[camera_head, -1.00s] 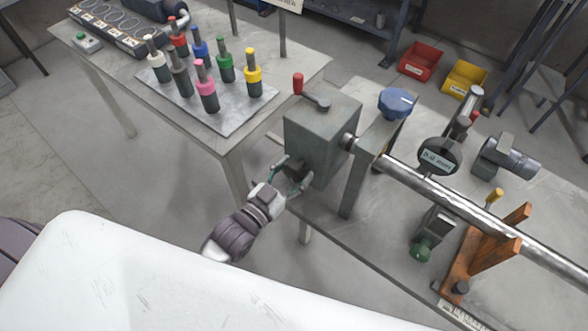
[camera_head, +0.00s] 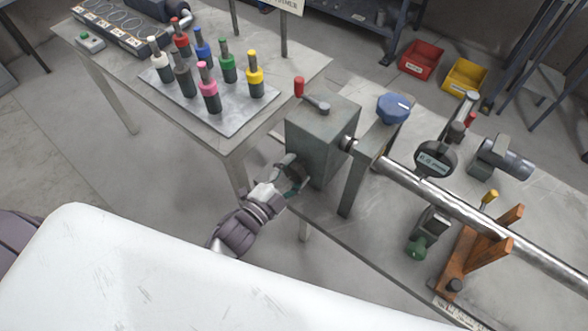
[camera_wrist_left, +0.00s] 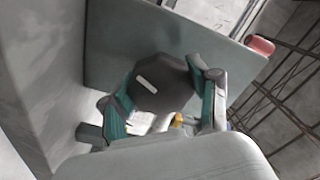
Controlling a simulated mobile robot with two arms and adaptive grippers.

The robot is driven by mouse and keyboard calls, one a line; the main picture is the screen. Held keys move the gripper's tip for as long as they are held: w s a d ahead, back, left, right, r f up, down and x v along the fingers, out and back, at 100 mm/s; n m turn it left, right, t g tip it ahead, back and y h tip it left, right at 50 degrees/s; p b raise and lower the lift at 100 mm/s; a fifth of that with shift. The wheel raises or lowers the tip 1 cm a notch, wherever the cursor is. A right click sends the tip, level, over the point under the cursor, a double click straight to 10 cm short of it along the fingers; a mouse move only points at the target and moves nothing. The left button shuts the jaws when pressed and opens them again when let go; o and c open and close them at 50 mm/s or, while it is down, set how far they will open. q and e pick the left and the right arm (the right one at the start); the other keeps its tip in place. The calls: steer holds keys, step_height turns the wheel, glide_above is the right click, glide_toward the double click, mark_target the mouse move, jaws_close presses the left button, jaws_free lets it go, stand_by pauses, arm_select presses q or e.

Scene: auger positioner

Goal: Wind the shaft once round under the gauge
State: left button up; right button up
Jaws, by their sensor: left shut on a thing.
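The long steel shaft (camera_head: 450,201) runs from the grey gearbox (camera_head: 318,140) toward the lower right. The round dark dial gauge (camera_head: 435,159) with a lit display stands at the shaft. In the left wrist view a dark faceted knob (camera_wrist_left: 160,82) with a white mark sits in front of the gearbox's flat face. My left gripper (camera_head: 292,178) is at the gearbox's near left side, shut on this knob, with its teal-lined fingers on either side. In the head view the gripper largely hides the knob. My right gripper is not in view.
A blue knob (camera_head: 393,107) tops the upright bracket beside the gearbox. A red-tipped lever (camera_head: 299,87) is on the gearbox. An orange V-support (camera_head: 480,250) holds the shaft farther along. Several coloured-top tools stand on a plate on the left table (camera_head: 90,73).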

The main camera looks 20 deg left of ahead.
arm_select(q)
steer(key=shift+m, duration=0.7)
steer(key=o, duration=1.2)
steer(key=shift+c, duration=0.2)
steer(key=v, duration=1.2)
